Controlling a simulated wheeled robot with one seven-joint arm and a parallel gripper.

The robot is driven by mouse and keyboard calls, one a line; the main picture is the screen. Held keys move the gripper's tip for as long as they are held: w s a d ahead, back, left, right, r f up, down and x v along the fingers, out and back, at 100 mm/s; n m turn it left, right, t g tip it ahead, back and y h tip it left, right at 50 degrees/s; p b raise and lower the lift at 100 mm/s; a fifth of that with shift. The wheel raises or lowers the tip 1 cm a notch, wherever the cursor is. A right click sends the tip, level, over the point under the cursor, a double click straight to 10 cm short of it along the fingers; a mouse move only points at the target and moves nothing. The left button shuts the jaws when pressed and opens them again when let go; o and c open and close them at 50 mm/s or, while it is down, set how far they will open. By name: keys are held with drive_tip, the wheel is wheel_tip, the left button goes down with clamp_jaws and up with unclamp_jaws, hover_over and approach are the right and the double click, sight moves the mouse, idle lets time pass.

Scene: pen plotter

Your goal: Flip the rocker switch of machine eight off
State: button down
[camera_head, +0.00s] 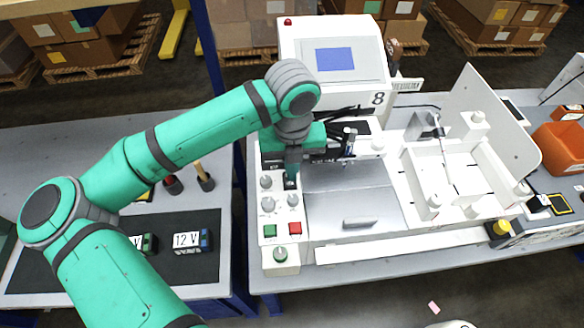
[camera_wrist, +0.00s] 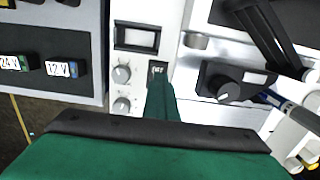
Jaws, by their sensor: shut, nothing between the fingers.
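Machine eight (camera_head: 335,85) is a white pen plotter with a screen and the number 8 on its head. Its control panel (camera_head: 283,215) is a narrow white strip at its left. A small dark rocker switch (camera_head: 290,184) sits on this panel near the knobs. My gripper (camera_head: 291,174) points down at it, fingers shut with nothing between them. In the wrist view the green fingers (camera_wrist: 160,90) end at the dark switch (camera_wrist: 157,69) and cover part of it. Whether they touch it, and which side of the rocker is down, I cannot tell.
The plotter's carriage (camera_wrist: 235,82) is close right of my fingers.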

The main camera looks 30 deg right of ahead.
drive_tip(key=shift+s+a+f, duration=0.15)
drive_tip(key=shift+s+f, duration=0.2)
wheel_tip(320, 180, up, 15)
drive_tip(key=shift+f, duration=0.15)
